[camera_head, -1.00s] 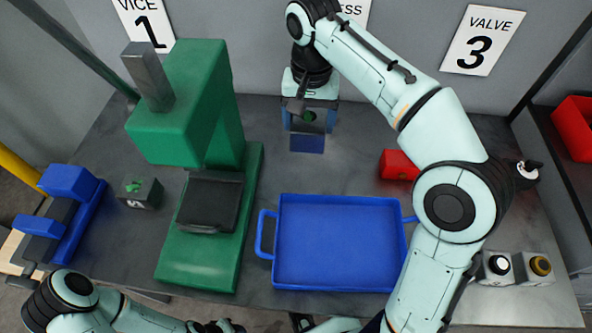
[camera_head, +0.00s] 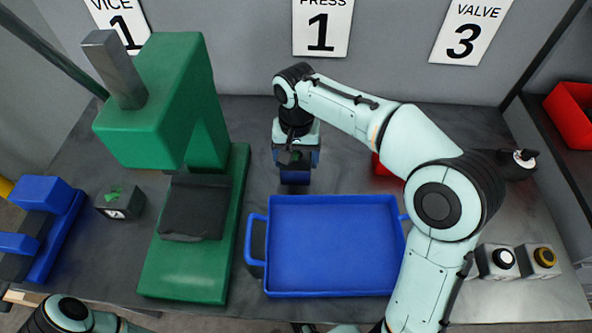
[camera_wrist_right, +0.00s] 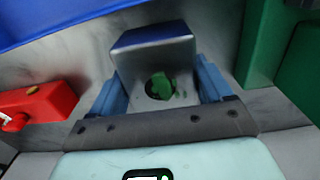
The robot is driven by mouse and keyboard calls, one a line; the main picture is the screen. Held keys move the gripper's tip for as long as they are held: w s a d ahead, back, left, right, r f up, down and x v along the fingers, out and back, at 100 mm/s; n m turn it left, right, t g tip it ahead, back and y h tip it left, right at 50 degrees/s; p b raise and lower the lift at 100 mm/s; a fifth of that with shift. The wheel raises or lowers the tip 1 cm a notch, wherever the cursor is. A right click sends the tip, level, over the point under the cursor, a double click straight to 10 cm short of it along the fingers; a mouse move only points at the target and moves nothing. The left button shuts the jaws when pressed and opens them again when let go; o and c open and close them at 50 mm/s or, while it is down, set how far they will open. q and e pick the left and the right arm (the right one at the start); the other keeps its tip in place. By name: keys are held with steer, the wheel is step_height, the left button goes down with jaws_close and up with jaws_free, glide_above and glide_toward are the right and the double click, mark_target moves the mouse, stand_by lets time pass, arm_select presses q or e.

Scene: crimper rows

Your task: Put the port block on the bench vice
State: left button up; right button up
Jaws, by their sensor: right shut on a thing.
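The port block (camera_head: 295,177) is a dark blue-grey block. In the right wrist view the port block (camera_wrist_right: 153,50) has a round dark port with a green part in it, between the two blue fingers. My right gripper (camera_head: 295,158) is shut on it, just behind the blue tray; I cannot tell its exact height above the bench. The bench vice (camera_head: 45,215) is blue with dark parts and stands at the far left, partly cut by the picture edge. My left arm shows at the bottom left; its gripper is out of view.
A green press (camera_head: 190,130) stands between the vice and my right gripper. A dark block (camera_head: 120,203) with a green mark lies between vice and press. A blue tray (camera_head: 333,290) is empty. A red block (camera_head: 378,166) is partly behind my right arm. Button boxes (camera_head: 515,262) stand right.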

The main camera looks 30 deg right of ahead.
steer(key=shift+f+b, duration=0.35)
steer(key=shift+f, duration=2.05)
steer(key=shift+f, duration=0.15)
steer(key=o, duration=1.8)
steer(key=shift+f, duration=0.1)
